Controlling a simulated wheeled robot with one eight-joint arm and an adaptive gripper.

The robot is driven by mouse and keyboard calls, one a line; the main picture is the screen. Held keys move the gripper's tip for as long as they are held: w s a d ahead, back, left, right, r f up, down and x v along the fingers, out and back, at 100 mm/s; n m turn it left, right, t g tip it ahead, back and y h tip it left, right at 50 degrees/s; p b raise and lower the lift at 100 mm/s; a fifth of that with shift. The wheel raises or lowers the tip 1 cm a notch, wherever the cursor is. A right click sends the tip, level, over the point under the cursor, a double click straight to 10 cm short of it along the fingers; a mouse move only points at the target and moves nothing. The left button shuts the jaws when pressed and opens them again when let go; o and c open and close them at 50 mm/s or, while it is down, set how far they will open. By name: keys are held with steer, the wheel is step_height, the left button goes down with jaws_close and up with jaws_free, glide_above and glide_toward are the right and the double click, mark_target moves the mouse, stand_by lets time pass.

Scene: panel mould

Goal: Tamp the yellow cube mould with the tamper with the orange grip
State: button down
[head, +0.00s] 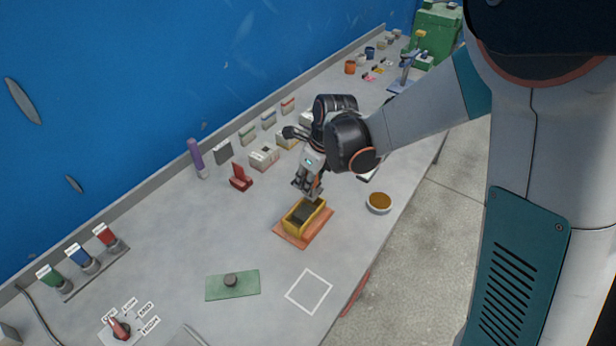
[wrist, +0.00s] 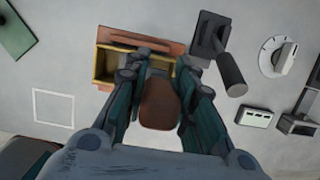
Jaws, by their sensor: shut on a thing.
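The yellow cube mould (head: 291,229) is an open box on an orange-brown board (head: 322,233), with dark material showing inside. In the wrist view the yellow mould (wrist: 101,64) is partly covered by my fingers. My gripper (head: 311,194) is over the mould's far right end, pointing down. In the wrist view my gripper (wrist: 160,88) is shut on a brown-orange grip (wrist: 158,106), which looks like that of the tamper. The tamper's foot is hidden, so I cannot tell whether it touches the fill.
A black plate with a dark cylindrical handle (wrist: 231,76) lies right of the mould in the wrist view. A red stand (head: 240,179), a bowl of brown material (head: 379,203) and a green board (head: 246,285) are nearby. A white square outline (head: 309,291) is empty.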

steer(key=shift+f, duration=0.1)
stand_by(0.3)
steer(key=shift+f+b, duration=1.55)
steer(key=shift+f, duration=0.25)
steer(key=shift+r, duration=0.1)
steer(key=shift+r+p, duration=1.15)
steer(key=shift+r, duration=0.6)
steer(key=shift+f+b, duration=1.55)
steer(key=shift+f, duration=0.3)
